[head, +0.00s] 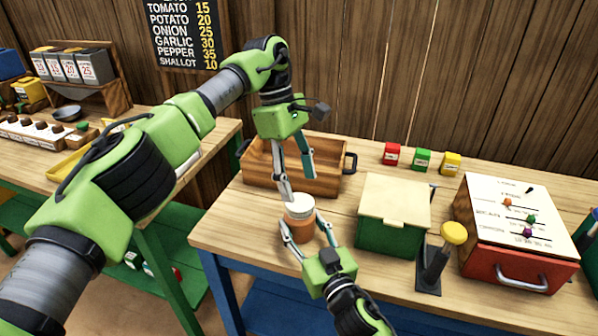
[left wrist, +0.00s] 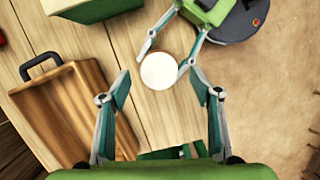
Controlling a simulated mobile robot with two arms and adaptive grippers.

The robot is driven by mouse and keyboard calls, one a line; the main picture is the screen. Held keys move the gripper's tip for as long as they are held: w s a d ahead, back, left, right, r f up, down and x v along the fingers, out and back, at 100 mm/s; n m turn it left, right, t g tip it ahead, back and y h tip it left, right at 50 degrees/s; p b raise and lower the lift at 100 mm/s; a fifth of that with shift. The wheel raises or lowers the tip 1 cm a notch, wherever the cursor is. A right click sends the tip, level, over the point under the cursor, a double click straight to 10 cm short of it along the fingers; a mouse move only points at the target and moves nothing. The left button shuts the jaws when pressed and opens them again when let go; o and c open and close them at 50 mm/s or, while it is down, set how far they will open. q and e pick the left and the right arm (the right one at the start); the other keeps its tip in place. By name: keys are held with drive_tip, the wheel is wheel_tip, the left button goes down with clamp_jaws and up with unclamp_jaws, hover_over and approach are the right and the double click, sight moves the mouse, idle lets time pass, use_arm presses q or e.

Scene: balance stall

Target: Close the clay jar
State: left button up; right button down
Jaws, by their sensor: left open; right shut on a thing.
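The clay jar (head: 300,229) is orange-brown and stands upright near the table's front left edge. A round whitish lid (head: 299,203) sits on its top; I cannot tell how tightly it is on. In the left wrist view the lid (left wrist: 159,71) shows as a pale disc that hides the jar body. My right gripper (head: 304,230) is shut on the jar, one finger on each side. It also shows in the left wrist view (left wrist: 165,66). My left gripper (head: 298,187) is open and empty, pointing down just above the lid. Its fingers (left wrist: 158,74) are spread wide.
A wooden tray (head: 325,187) with dark handles stands behind the jar. A green box (head: 390,232) with a cream lid is at the right, near a yellow-topped plunger (head: 453,234) and a red box (head: 508,262). Small red, green and yellow boxes (head: 422,159) stand at the back.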

use_arm(q)
drive_tip(key=n, duration=0.5)
drive_tip(key=shift+r, duration=0.25)
drive_tip(key=n, duration=0.4)
drive_tip(key=shift+r+y, duration=0.15)
drive_tip(key=shift+y, duration=0.15)
drive_tip(key=n, duration=0.3)
drive_tip(key=shift+d+r+n+t, duration=0.1)
drive_tip(key=shift+r+n+t, duration=0.05)
drive_tip(key=shift+n+t, duration=0.2)
drive_tip(key=n, duration=0.4)
drive_tip(key=shift+r+y, duration=0.15)
drive_tip(key=shift+y, duration=0.15)
drive_tip(key=n, duration=0.5)
drive_tip(key=shift+s+r+t, duration=0.1)
drive_tip(key=shift+r+t, duration=0.15)
drive_tip(key=n, duration=0.4)
drive_tip(key=shift+r+y, duration=0.15)
drive_tip(key=shift+y, duration=0.15)
drive_tip(key=n, duration=0.3)
drive_tip(key=shift+d+r+n+t, duration=0.1)
drive_tip(key=shift+r+n+t, duration=0.05)
drive_tip(key=shift+n+t, duration=0.15)
drive_tip(key=n, duration=0.4)
drive_tip(key=shift+r+n+y, duration=0.15)
drive_tip(key=shift+n+y, duration=0.1)
drive_tip(key=shift+y, duration=0.05)
